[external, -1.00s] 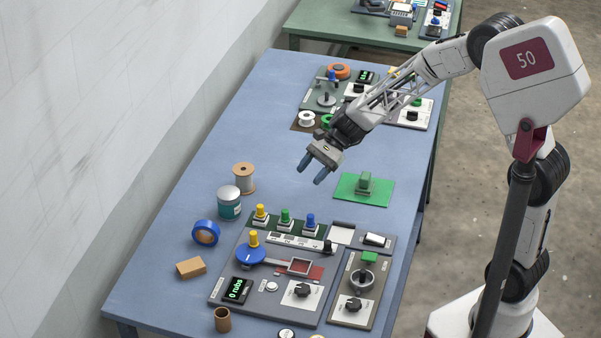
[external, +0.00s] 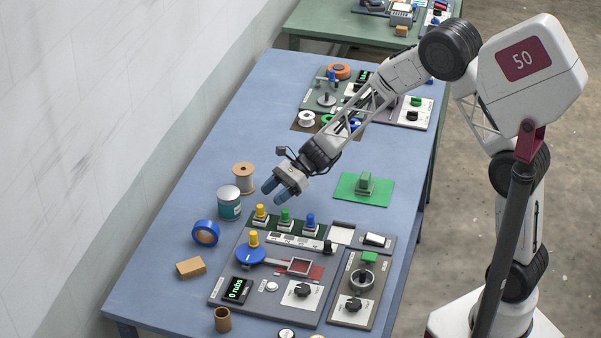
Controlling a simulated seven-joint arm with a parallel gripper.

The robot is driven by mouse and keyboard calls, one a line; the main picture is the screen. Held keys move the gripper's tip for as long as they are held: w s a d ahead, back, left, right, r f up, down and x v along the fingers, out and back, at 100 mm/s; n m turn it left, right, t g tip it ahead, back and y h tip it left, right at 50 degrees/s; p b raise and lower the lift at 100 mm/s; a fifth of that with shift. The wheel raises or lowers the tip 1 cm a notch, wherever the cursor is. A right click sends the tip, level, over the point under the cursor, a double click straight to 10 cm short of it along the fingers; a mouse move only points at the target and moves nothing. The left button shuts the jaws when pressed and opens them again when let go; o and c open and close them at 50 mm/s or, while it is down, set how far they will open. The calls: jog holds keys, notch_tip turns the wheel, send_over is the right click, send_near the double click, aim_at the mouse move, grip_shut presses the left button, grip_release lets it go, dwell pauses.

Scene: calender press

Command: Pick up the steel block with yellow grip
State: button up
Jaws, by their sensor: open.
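The steel block with yellow grip (external: 260,215) stands upright at the left end of a row on the back edge of the grey press panel (external: 228,285). Beside it in the row stand a block with a green grip (external: 285,217) and one with a blue grip (external: 310,222). My gripper (external: 274,193) is open and empty. Its blue fingertips point down and left, and they appear just above and behind the yellow-grip block, apart from it.
A blue disc (external: 250,255) with a yellow knob sits on the panel in front of the row. A teal-labelled can (external: 229,207), a wooden spool (external: 244,177) and blue tape (external: 205,233) stand to the left. A green pad (external: 350,195) with a green-topped block lies right.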

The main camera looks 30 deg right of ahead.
aim_at(262, 205)
jog(key=shift+x, duration=1.25)
jog(key=shift+f, duration=0.1)
jog(key=shift+x, duration=2.55)
jog(key=shift+s, duration=0.2)
grip_shut()
notch_tip(262, 205, up, 18)
